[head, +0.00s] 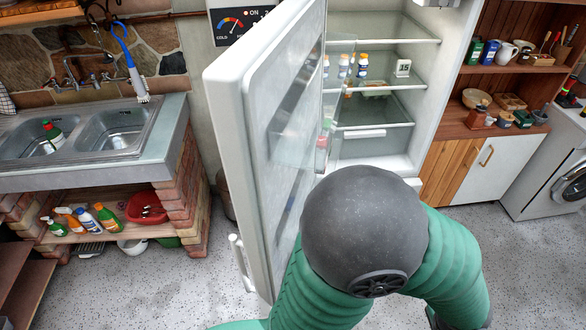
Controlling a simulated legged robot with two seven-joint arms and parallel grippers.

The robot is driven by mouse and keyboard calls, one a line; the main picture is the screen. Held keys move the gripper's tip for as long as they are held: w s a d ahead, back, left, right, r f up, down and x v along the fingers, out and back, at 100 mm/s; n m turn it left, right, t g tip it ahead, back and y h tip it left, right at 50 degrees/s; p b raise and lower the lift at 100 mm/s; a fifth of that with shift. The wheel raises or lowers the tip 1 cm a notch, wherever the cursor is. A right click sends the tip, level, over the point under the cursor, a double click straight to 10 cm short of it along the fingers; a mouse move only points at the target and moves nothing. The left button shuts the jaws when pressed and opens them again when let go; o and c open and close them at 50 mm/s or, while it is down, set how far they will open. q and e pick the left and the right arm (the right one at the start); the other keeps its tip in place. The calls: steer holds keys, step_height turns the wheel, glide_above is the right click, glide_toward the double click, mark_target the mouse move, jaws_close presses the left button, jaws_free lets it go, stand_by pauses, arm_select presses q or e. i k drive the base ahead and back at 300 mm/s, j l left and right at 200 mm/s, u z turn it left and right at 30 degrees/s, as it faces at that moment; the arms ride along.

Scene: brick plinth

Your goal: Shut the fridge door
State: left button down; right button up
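The white fridge door (234,150) stands wide open, swung out toward me and to the left of the fridge (462,80). Its inner side has clear door shelves. A light vertical handle (241,262) is low on the door's outer left edge. The open interior shows glass shelves (385,84) with small bottles and a white box on them. My own rounded grey body part and green sleeved limbs cover the lower middle of the view and hide the fridge's bottom and part of the door. Neither gripper can be made out.
A metal sink (85,130) on a brick plinth stands left of the door, with spray bottles (80,219) and a red bowl (147,207) below. Wooden cabinets (452,172) and a washing machine (548,172) stand at right. Speckled floor (165,285) is clear at lower left.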

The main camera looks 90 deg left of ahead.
mark_target(264, 93)
steer(key=k+j, duration=0.2)
steer(key=k, duration=0.2)
steer(key=k+j, duration=0.15)
steer(key=k, duration=0.25)
steer(key=k+j, duration=0.2)
steer(key=k, duration=0.2)
steer(key=k+j+u, duration=0.1)
steer(key=k, duration=0.3)
steer(key=j+u, duration=0.1)
steer(key=u, duration=1.35)
steer(key=z, duration=0.8)
steer(key=i, duration=0.05)
